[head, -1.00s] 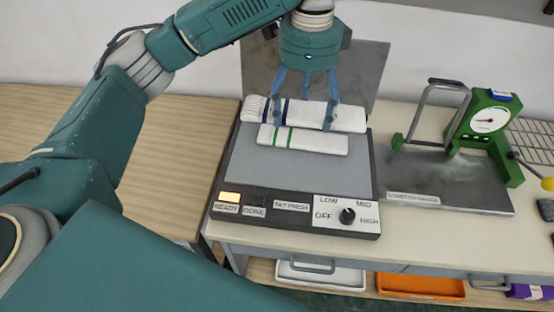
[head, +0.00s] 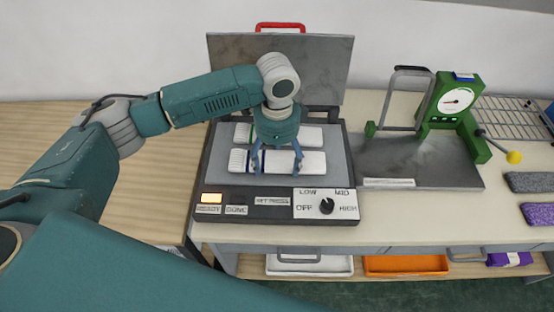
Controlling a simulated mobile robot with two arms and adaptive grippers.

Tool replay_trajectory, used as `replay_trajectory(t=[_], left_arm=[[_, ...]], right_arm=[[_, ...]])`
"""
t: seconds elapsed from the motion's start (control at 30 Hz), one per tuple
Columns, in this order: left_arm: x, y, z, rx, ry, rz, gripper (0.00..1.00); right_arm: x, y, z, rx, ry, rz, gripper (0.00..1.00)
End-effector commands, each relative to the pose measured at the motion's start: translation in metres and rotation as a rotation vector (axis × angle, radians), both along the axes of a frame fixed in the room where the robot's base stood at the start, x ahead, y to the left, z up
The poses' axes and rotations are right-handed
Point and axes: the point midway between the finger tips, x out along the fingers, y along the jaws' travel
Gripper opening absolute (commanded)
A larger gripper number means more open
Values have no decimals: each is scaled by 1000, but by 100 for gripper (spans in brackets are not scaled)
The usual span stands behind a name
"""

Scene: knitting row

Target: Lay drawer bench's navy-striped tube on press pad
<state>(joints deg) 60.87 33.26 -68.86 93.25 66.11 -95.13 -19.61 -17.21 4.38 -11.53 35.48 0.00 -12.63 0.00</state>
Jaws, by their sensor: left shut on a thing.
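The white navy-striped tube (head: 313,161) is at the front part of the grey press pad (head: 222,157), lying level across it. It looks at or just above the pad; I cannot tell whether it touches. My left gripper (head: 277,169) comes down from above and is shut on this tube, its fingers hiding some of the stripes. A white green-striped tube (head: 311,136) lies on the pad behind it, partly hidden by my gripper. My right gripper is not in view.
The press lid (head: 320,62) with its red handle (head: 280,27) stands open behind the pad. The control panel (head: 275,203) is in front. A green gauge stand (head: 456,101) with a metal plate is to the right. The wooden table (head: 165,165) at left looks bare.

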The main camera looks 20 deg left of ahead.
Motion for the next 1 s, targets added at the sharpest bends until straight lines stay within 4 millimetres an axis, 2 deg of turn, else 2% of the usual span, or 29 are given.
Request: replay_trajectory(t=[0.1,0.43,0.47,0.53,0.57,0.87,1.0], left_arm=[[0,0,-8,0,0,-1,59],[0,0,-10,0,0,-1,59],[0,0,-11,0,-1,-1,77],[0,0,-11,0,-1,-1,91],[0,0,-11,0,-1,-1,94],[0,0,-10,-1,-1,-1,94],[1,-1,0,-2,-3,-1,94]], right_arm=[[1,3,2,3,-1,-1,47],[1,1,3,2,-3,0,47],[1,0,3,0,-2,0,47],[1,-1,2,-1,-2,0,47],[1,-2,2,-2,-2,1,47],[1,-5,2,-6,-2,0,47],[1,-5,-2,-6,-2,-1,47]])
